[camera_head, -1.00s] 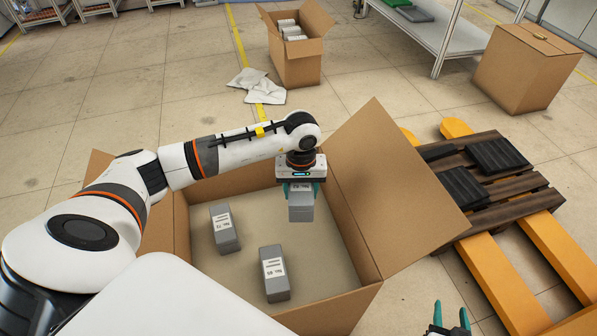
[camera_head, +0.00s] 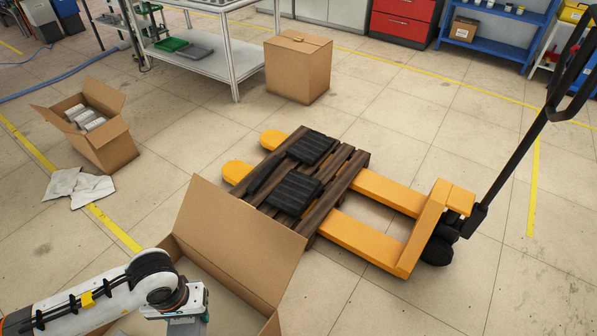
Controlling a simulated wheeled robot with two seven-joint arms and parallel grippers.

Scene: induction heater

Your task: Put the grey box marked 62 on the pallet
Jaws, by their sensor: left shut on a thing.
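My left gripper (camera_head: 188,317) is at the bottom of the head view, over the open cardboard box (camera_head: 236,246). It is shut on a grey box (camera_head: 186,329), of which only a sliver shows at the bottom edge. Its label is out of sight now, so I cannot read the number. The dark brown wooden pallet (camera_head: 340,178) rests on the yellow forks of a pallet jack, right of the cardboard box. Black pads (camera_head: 294,191) lie on its slats. My right gripper is not in view.
The cardboard box's raised flap stands between my left gripper and the pallet. The pallet jack's yellow frame (camera_head: 425,228) and black handle (camera_head: 524,140) are at the right. A closed carton (camera_head: 298,70) stands behind the pallet. An open carton (camera_head: 100,147) is at the left.

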